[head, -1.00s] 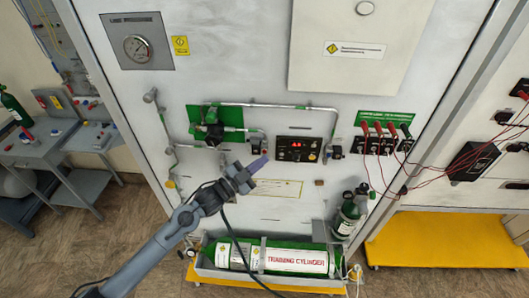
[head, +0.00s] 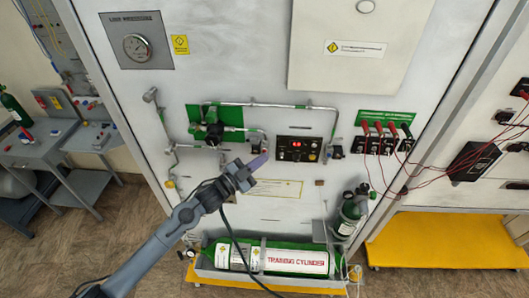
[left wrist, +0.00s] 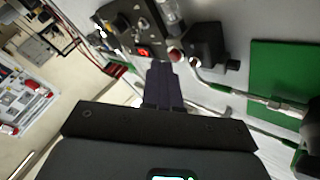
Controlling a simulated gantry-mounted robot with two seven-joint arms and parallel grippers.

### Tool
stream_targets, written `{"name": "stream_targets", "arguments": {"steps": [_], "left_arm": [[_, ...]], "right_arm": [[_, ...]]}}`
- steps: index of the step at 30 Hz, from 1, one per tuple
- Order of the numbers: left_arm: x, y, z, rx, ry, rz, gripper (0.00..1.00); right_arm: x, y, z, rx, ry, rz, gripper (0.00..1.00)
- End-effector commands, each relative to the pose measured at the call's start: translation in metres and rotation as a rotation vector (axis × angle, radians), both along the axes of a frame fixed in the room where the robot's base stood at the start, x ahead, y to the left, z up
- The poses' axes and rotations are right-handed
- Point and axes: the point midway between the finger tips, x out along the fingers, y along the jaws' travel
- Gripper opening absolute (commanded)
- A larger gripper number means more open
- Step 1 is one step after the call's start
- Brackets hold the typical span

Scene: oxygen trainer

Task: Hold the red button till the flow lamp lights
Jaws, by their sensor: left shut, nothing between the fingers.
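The black control panel (head: 298,149) with a lit red display (head: 297,143) is mounted on the white wall board. My left gripper (head: 262,160) is shut and empty, just left of and below the panel in the head view. In the left wrist view its closed fingers (left wrist: 160,84) point towards the panel (left wrist: 128,28), with the lit red display (left wrist: 144,52) ahead. A small dark red round part (left wrist: 174,55), possibly the red button, shows beside the display, apart from the fingertips in the picture. I cannot single out the flow lamp. My right gripper is not in view.
Metal pipes and a green-backed valve (head: 212,130) lie left of the panel. Red leads (head: 380,135) hang at its right. A green training cylinder (head: 295,261) lies in a tray below, with a smaller upright cylinder (head: 350,215) beside it. A gauge (head: 136,46) is upper left.

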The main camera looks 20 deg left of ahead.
Motion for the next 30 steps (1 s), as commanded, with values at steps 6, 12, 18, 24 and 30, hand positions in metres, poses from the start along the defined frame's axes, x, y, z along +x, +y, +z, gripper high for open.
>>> {"name": "stream_targets", "arguments": {"steps": [6, 12, 18, 24, 30], "left_arm": [[0.0008, 0.0001, -0.0003, 0.0, 0.0, 0.0, 0.0], [0.0029, 0.0007, -0.0004, 0.0, 0.0, 0.0, 0.0], [0.0054, 0.0014, -0.0003, 0.0, 0.0, 0.0, 0.0], [0.0077, 0.0021, -0.0006, 0.0, 0.0, 0.0, 0.0], [0.0073, 0.0021, -0.0004, 0.0, 0.001, 0.001, 0.0]], "right_arm": [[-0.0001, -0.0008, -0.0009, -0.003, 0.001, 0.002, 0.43], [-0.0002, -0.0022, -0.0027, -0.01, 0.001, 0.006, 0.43], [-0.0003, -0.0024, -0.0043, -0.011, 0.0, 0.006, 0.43], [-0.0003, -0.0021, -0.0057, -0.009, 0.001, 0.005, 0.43], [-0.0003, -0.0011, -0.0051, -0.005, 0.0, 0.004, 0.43]]}}
